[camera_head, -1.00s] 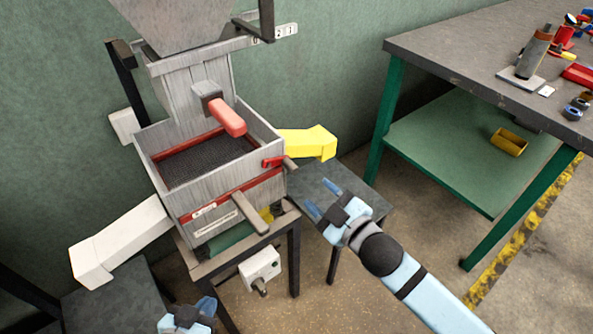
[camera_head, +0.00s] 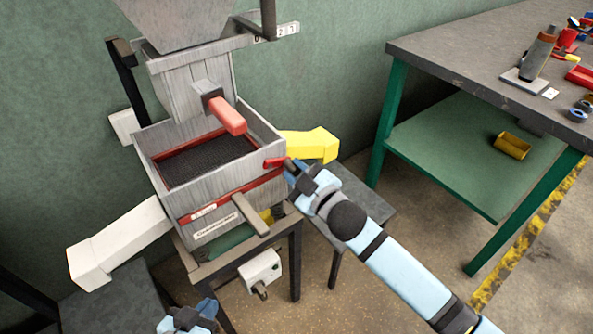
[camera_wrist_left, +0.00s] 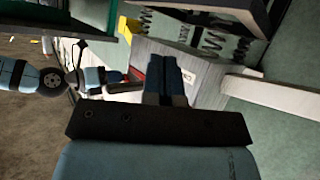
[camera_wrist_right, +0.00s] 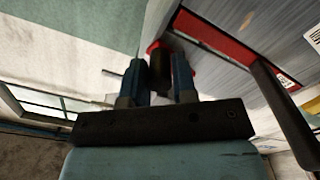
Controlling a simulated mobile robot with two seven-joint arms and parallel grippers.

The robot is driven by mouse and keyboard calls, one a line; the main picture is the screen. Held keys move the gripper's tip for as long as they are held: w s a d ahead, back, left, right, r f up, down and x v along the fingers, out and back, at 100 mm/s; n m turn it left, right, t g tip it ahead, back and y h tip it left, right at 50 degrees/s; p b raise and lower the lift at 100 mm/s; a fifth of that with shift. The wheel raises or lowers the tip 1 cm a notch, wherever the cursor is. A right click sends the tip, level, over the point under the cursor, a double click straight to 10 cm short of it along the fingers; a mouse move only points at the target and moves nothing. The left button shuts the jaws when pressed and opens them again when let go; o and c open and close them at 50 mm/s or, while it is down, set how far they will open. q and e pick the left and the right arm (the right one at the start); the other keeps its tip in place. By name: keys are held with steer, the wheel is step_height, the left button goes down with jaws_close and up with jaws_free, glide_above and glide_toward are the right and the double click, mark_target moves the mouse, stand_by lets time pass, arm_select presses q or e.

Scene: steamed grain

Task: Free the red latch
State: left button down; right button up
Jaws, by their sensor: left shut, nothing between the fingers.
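The red latch (camera_head: 275,162) sits on the right front corner of the grey sifter box, with a dark handle that sticks out to the right. My right gripper (camera_head: 292,172) is at this handle. In the right wrist view the latch's dark handle (camera_wrist_right: 160,72) lies between the two blue fingers, which are close against both its sides; red shows behind it. My left gripper (camera_head: 190,316) is low at the bottom edge, away from the latch. In the left wrist view its fingers (camera_wrist_left: 166,75) are together and empty.
The box (camera_head: 225,205) has a red-rimmed mesh, a pink-red handle (camera_head: 228,116) and a grey front lever (camera_head: 249,214). A yellow chute (camera_head: 312,143) is just behind the latch, and a white chute (camera_head: 118,242) is at left. A green-legged workbench (camera_head: 440,52) stands right.

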jaws_close()
steer(key=shift+r+n+p, duration=0.4)
steer(key=shift+r+p, duration=0.05)
steer(key=shift+p, duration=0.35)
steer(key=shift+d+r+n+p, duration=0.1)
steer(key=shift+r+n+p, duration=0.25)
steer(key=shift+p, duration=0.3)
steer(key=shift+w+r+n+p, duration=0.1)
steer(key=shift+r+n+p, duration=0.1)
steer(key=shift+n+p, duration=0.7)
steer(key=shift+n, duration=0.35)
arm_select(q)
steer(key=shift+s+a+r+g+y, duration=0.1)
steer(key=shift+s+a+g+y, duration=0.2)
steer(key=shift+a+y, duration=0.15)
arm_select(e)
steer(key=shift+f, duration=0.1)
arm_select(q)
steer(key=shift+r, duration=0.1)
arm_select(e)
steer(key=o, duration=0.5)
jaws_free()
